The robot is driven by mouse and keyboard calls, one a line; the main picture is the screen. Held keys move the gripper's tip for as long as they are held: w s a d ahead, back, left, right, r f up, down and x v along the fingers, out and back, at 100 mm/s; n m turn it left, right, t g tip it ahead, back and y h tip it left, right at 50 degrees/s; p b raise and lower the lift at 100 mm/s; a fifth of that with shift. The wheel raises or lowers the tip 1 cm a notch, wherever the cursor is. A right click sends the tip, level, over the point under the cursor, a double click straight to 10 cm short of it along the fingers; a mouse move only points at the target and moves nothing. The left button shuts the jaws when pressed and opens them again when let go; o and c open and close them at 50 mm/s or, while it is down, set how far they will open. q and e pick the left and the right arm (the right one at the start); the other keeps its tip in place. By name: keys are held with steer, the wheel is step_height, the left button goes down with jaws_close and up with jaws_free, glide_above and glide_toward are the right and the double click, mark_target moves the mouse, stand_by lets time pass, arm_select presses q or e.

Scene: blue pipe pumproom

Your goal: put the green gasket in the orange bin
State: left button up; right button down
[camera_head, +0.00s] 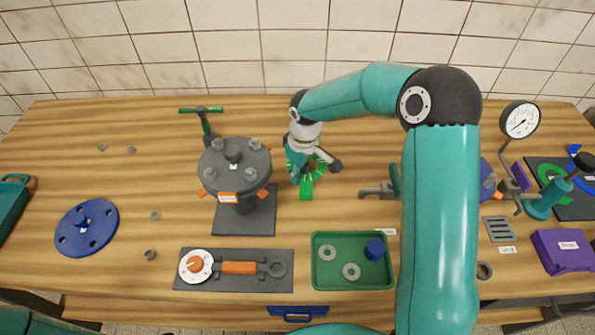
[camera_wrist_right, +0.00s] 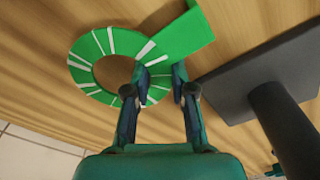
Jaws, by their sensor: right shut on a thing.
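The green gasket (camera_head: 317,165) is a flat ring with white stripes and a green tab. It is at the back middle of the wooden bench, partly hidden by my right gripper (camera_head: 303,170). In the right wrist view the gasket (camera_wrist_right: 84,55) shows with its tab beside the fingers. My right gripper (camera_wrist_right: 162,80) is shut on the gasket's rim near the tab. I cannot tell whether the gasket touches the bench. I see no orange bin in either view. My left gripper is not in view.
A dark flanged stand (camera_head: 234,165) is just left of the gasket. A green tray (camera_head: 318,284) with rings and a blue cap is at the front. A blue flange (camera_head: 86,228), a teal bin (camera_head: 12,205), a gauge (camera_head: 519,119) and a purple box (camera_head: 563,251) are farther out.

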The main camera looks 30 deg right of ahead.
steer(key=c, duration=1)
jaws_free()
steer(key=shift+o, duration=0.2)
